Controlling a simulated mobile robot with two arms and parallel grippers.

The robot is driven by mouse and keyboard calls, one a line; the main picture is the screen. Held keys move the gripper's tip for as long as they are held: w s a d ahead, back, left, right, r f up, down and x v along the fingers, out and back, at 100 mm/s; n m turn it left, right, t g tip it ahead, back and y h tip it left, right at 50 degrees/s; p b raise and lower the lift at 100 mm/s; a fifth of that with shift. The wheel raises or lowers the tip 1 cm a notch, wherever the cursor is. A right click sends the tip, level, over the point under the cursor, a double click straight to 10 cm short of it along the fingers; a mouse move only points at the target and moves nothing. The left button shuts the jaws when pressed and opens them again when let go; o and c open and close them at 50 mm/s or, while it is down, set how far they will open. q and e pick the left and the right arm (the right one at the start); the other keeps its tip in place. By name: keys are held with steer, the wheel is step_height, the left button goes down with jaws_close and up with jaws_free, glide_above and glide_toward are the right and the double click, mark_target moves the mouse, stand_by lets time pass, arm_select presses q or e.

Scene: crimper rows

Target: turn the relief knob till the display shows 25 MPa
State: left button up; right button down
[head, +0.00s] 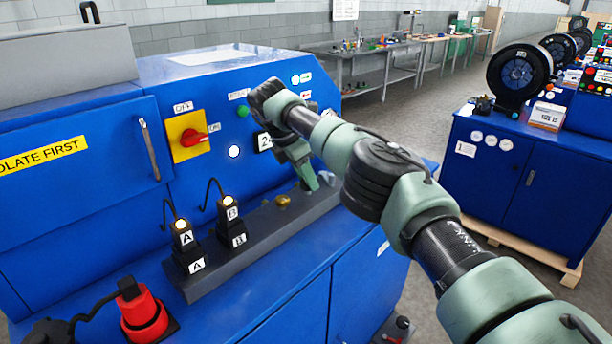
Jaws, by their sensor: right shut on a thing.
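My right arm reaches in from the right, and its gripper (312,183) points down at the grey manifold block (258,232) on the blue machine. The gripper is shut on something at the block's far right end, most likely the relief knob. The knob itself is hidden by the fingers and I cannot see its turn. The display (264,142) on the blue panel is partly covered by my arm. A "2" shows, with the digit after it cut off, so I cannot read the full value. My left gripper is not in view.
A red rotary switch on a yellow plate (181,152) and a green button (243,111) are on the panel. Valve coils marked A (187,248) and B (231,224) and a brass fitting (284,201) stand on the block. A red part (143,313) is at front left.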

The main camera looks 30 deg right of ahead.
steer(key=c, duration=0.9)
jaws_free()
steer(key=shift+a+r, duration=0.1)
steer(key=shift+r, duration=0.2)
steer(key=v, duration=0.7)
steer(key=shift+r, duration=0.1)
